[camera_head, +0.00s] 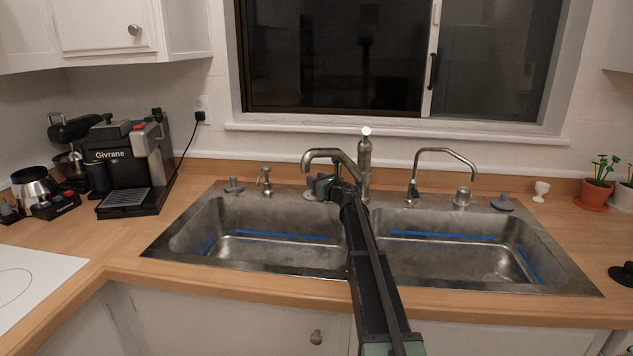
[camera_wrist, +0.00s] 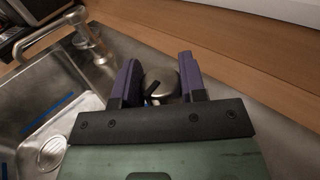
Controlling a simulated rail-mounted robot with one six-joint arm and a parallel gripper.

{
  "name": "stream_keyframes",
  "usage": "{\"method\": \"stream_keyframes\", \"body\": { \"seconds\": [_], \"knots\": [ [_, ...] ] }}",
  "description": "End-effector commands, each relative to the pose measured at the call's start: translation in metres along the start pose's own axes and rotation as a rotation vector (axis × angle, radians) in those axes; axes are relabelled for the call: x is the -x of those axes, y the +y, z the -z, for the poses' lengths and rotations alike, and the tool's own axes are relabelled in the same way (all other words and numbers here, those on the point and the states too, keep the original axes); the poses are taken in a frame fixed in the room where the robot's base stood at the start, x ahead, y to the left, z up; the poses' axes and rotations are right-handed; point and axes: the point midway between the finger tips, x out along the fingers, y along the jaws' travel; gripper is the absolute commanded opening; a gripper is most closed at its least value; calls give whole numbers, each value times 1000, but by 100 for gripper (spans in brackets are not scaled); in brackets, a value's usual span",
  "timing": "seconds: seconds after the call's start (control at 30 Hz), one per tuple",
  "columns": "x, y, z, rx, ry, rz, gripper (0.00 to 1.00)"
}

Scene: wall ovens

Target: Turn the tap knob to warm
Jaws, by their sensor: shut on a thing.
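The main tap (camera_head: 364,160) stands behind the divider of the double sink, with its spout pointing left over the left basin. My gripper (camera_head: 322,185) is low behind the left basin, under the spout. In the wrist view its two purple fingers (camera_wrist: 160,82) are closed on either side of a round metal tap knob (camera_wrist: 159,80). A dark pointer shape shows on the knob's top. In the head view the gripper and arm mostly hide the knob, and no warm marking can be read.
A second thin tap (camera_head: 413,190) stands to the right. The wooden backsplash (camera_wrist: 250,65) is close behind the knob. The basins are empty.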

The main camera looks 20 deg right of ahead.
Motion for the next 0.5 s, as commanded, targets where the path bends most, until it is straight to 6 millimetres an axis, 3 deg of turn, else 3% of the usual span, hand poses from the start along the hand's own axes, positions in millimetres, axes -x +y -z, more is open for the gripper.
{"method": "stream_keyframes", "body": {
  "seconds": [0.4,0.43,0.5],
  "knots": [
    [-1,0,0,0,-1,-7,15],
    [-1,0,0,0,-1,-7,41],
    [-1,0,0,0,0,-7,52]
  ]
}}
